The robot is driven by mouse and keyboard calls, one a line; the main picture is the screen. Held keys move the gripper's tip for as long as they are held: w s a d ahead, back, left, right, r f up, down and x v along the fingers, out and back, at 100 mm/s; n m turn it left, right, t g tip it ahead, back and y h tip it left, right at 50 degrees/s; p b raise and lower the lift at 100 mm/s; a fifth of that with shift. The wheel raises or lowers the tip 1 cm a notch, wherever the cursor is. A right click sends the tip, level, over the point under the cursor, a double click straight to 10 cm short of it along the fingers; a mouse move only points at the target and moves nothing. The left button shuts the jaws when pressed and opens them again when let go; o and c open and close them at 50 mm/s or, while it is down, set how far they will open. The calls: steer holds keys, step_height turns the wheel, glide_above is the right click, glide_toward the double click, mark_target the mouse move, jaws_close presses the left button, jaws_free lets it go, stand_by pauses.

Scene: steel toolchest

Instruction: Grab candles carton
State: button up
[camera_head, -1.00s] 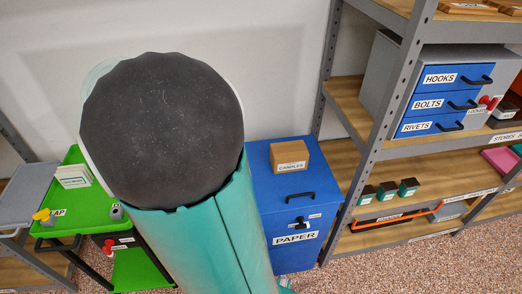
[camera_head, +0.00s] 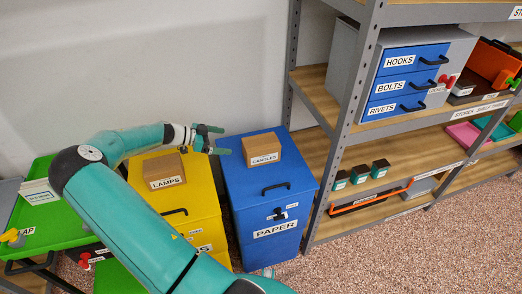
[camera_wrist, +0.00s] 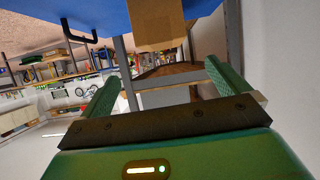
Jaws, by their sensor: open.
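The candles carton (camera_head: 261,150) is a small brown box with a white label, sitting on top of the blue PAPER cabinet (camera_head: 270,193). In the wrist view the carton (camera_wrist: 157,24) shows at the top, beyond and between my fingers, with the blue cabinet top (camera_wrist: 95,14) beside it. My gripper (camera_head: 218,140) is open and empty, a little to the left of the carton and apart from it. In the wrist view its two green fingers (camera_wrist: 160,83) are spread wide with nothing between them.
A yellow cabinet (camera_head: 203,200) with a LAMPS carton (camera_head: 164,171) stands left of the blue one, under my forearm. A green cart (camera_head: 40,222) is at far left. A steel shelf (camera_head: 345,120) with blue drawers (camera_head: 410,80) rises close on the right.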

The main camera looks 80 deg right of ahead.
mark_target(256, 142)
steer(key=shift+h, duration=0.3)
steer(key=x, duration=1.4)
steer(key=shift+s+d, duration=0.2)
steer(key=shift+s, duration=0.15)
steer(key=shift+r, duration=0.1)
steer(key=c, duration=1.1)
steer(key=shift+c, duration=0.2)
